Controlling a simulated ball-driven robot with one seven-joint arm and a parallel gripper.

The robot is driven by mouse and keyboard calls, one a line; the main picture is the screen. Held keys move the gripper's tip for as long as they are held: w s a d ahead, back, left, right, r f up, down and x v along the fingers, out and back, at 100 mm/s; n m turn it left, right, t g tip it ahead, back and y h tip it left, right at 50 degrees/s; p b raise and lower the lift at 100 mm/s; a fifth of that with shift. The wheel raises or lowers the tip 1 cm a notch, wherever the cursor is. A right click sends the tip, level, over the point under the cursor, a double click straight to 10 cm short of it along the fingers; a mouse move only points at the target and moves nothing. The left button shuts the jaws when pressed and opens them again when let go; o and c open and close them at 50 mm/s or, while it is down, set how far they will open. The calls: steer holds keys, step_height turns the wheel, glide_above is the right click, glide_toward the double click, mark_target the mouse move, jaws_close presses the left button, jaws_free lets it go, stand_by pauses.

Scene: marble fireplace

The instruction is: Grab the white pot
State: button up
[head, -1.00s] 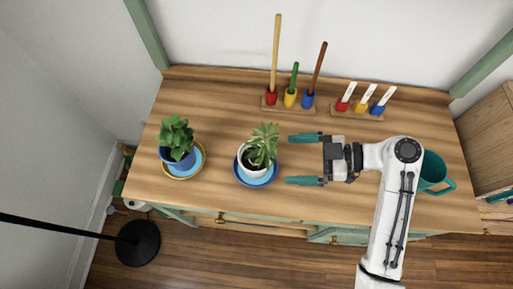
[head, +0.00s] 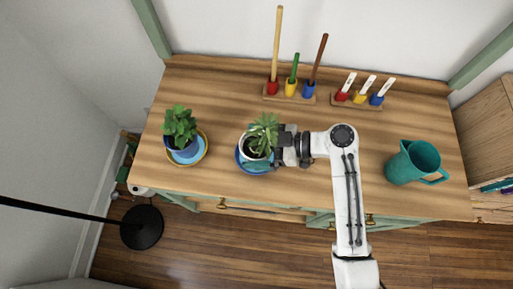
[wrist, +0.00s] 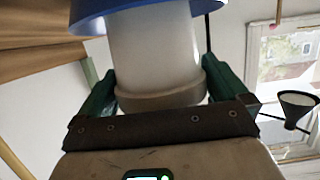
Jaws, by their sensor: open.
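The white pot (head: 248,149) holds a green succulent (head: 264,133) and stands on a blue saucer (head: 239,158) on the wooden table. My gripper (head: 256,151) has come in from the right, level with the pot. In the wrist view, turned upside down, the white pot (wrist: 155,55) is between the two teal fingers, one on each side. The blue saucer (wrist: 100,12) shows at the top there. The fingers are open, and a gap shows beside the pot. The leaves hide part of the fingers in the head view.
A blue pot (head: 182,147) with a leafy plant sits on a saucer to the left. A teal pitcher (head: 415,162) stands at the right. Two wooden holders (head: 290,96) (head: 358,104) with coloured cups are along the back.

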steer(key=c, duration=1)
steer(key=shift+r, duration=0.15)
